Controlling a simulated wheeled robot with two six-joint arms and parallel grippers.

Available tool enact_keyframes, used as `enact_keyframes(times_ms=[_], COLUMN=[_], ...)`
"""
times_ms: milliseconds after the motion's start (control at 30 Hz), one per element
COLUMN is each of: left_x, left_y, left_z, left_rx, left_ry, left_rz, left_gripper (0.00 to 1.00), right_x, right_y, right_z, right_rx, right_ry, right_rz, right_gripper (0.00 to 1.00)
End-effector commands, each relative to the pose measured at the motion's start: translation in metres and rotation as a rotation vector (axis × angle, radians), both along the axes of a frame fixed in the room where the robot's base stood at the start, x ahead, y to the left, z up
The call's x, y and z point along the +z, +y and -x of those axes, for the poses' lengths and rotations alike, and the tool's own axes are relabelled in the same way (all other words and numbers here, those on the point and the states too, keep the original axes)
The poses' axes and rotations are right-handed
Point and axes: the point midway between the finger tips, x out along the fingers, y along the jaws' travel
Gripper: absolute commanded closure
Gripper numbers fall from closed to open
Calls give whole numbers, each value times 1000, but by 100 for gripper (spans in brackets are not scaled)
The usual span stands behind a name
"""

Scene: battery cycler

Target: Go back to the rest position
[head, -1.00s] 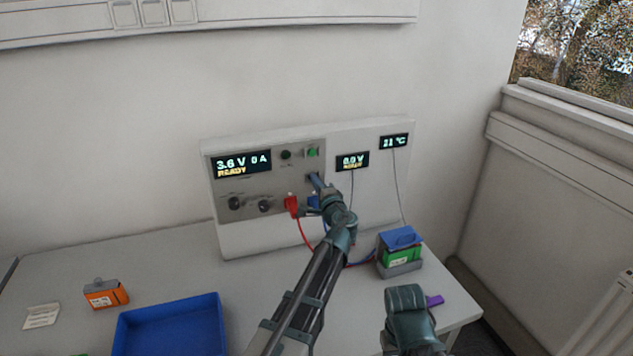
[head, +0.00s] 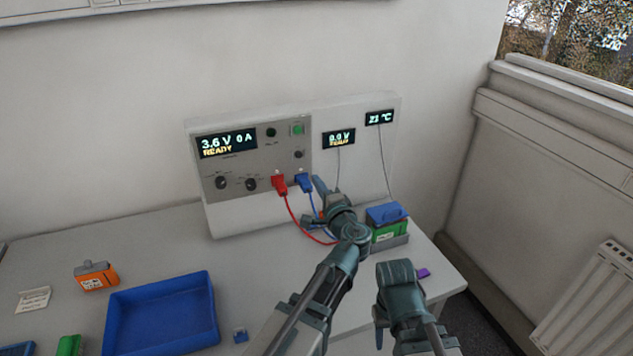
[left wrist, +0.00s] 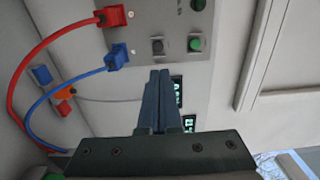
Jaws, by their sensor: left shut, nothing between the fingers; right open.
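My left gripper (head: 321,188) is shut and empty, in front of the lower right of the cycler panel (head: 215,183). It stands beside the blue plug (head: 304,181) and appears clear of the panel. In the left wrist view its two fingers (left wrist: 160,78) lie together, pointing toward the panel and its displays. My right gripper (head: 396,290) is at the lower right, over the table's right part; its fingers are mostly hidden. The red plug (head: 279,183) and the blue plug sit in the panel. The main display (head: 228,143) reads 3.6 V, 0 A, READY.
A green battery (head: 390,232) with a blue top sits in a grey holder behind my right gripper. An orange battery (head: 96,276) and a blue tray (head: 112,332) are at left. A purple item (head: 423,272) lies near the table's right edge. Red and blue cables hang near my left gripper.

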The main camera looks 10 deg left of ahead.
Motion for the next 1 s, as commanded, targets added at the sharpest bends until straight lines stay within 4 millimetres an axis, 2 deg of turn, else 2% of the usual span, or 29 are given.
enact_keyframes(times_ms=[400, 533, 667, 767, 900, 1000], left_x=[0, -11, -51, -97, -157, -188], left_y=[0, 5, 14, 11, -13, -40], left_z=[0, 8, 36, 70, 126, 168], left_rx=[0, 31, 132, 236, 373, 451], left_ry=[0, 17, 93, 201, 401, 561], left_rz=[1, 64, 265, 470, 736, 894], left_gripper=[100, 100, 100, 100, 100, 100], right_x=[0, 0, 0, 0, 0, 0], right_y=[0, 0, 0, 0, 0, 0], right_z=[0, 0, 0, 0, 0, 0], right_rx=[0, 0, 0, 0, 0, 0], right_ry=[0, 0, 0, 0, 0, 0], right_rz=[0, 0, 0, 0, 0, 0], right_gripper=[50, 50, 50, 50, 50, 50])
